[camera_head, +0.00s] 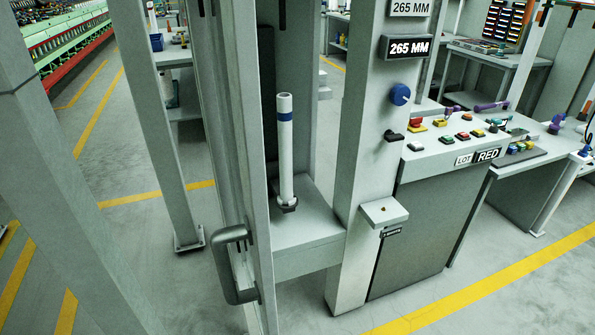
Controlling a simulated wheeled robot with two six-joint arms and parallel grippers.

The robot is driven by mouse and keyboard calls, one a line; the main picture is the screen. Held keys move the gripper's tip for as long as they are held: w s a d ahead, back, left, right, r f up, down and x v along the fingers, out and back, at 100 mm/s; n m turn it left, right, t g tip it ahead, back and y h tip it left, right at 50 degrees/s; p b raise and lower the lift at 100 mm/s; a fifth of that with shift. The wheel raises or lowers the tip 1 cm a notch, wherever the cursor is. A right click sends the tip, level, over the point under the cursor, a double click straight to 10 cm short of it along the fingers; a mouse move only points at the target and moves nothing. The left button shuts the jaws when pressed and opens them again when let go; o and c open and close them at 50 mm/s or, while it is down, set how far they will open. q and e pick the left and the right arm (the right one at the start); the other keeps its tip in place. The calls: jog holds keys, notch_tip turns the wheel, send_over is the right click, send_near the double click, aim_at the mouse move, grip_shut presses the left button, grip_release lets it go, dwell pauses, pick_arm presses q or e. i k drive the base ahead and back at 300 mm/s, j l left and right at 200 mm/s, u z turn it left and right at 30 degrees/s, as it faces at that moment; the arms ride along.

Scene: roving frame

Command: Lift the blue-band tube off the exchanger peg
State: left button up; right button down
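The blue-band tube (286,150) is a tall white tube with a dark blue band near its top. It stands upright inside a grey cabinet-like frame, on a dark peg base (287,204) fixed to a grey shelf (305,235). Whatever part of the peg lies inside the tube is hidden. Neither of my grippers shows in the head view.
A grey frame edge with a handle (234,265) stands just left of the tube. A post with a blue knob (400,94) and a small ledge (384,212) stands to its right. Beyond is a button console (455,145). Floor (480,265) is clear at front right.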

aim_at(284, 99)
jog(key=k+l, duration=0.15)
jog(key=i+l, duration=0.15)
jog(key=l, duration=0.2)
jog(key=i+l, duration=0.15)
jog(key=l, duration=0.2)
jog(key=i+l+u, duration=0.1)
jog(key=l, duration=0.2)
jog(key=i+l, duration=0.2)
jog(key=l, duration=0.15)
